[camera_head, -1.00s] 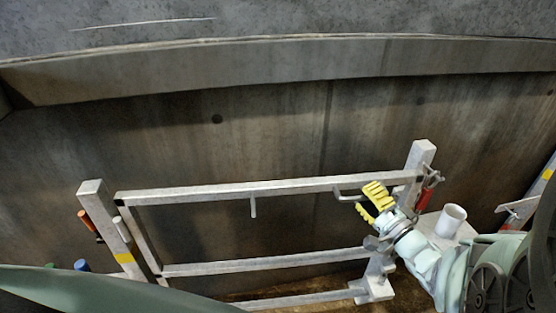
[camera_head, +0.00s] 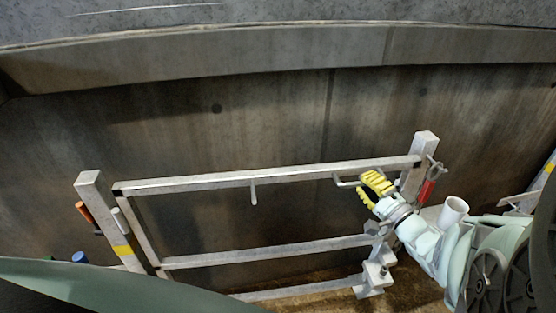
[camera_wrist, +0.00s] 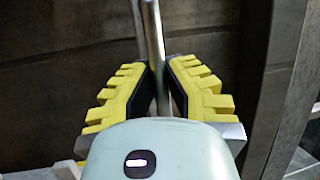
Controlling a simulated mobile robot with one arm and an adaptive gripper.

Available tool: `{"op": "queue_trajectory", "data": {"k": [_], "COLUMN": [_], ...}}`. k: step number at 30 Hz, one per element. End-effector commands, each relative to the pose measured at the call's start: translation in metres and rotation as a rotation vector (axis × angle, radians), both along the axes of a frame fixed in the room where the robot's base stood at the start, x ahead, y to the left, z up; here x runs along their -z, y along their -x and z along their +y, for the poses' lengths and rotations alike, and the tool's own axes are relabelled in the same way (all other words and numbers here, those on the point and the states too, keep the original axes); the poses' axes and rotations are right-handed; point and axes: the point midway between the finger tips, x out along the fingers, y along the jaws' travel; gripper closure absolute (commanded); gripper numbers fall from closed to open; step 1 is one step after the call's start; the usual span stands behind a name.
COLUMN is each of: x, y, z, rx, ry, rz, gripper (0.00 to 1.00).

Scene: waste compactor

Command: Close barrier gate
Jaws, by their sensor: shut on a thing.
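The barrier gate is a pale metal frame with a top rail (camera_head: 210,182) and lower rails. It spans from the left post (camera_head: 88,182) to the right post (camera_head: 425,145). The top rail's right end meets the right post in the picture; I cannot tell whether a gap remains. A bent handle (camera_head: 345,183) sticks out near that end. My gripper (camera_head: 374,188), with yellow ridged fingers, is shut on this handle. In the wrist view a metal bar (camera_wrist: 153,45) passes between the fingers (camera_wrist: 160,92). The fingers hide part of the handle.
A red-handled latch (camera_head: 426,192) hangs at the right post. A white cylinder (camera_head: 453,211) stands right of it. Orange (camera_head: 84,212) and blue (camera_head: 80,257) parts sit by the left post. A dark concrete wall (camera_head: 270,125) lies behind the gate.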

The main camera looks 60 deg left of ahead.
Motion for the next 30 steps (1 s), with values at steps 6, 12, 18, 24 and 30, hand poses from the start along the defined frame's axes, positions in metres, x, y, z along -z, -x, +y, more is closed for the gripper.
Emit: {"op": "queue_trajectory", "data": {"k": [6, 12, 18, 24, 30], "x": [0.011, 0.010, 0.007, 0.004, 0.002], "y": [-0.015, -0.021, -0.022, -0.021, -0.021], "z": [0.017, 0.030, 0.038, 0.039, 0.040], "rx": [-0.019, -0.048, -0.069, -0.074, -0.077], "ry": [0.012, 0.014, 0.019, 0.017, 0.011], "rz": [0.002, 0.004, 0.007, 0.006, 0.004], "gripper": [1.00, 1.00, 1.00, 0.89, 0.68]}}
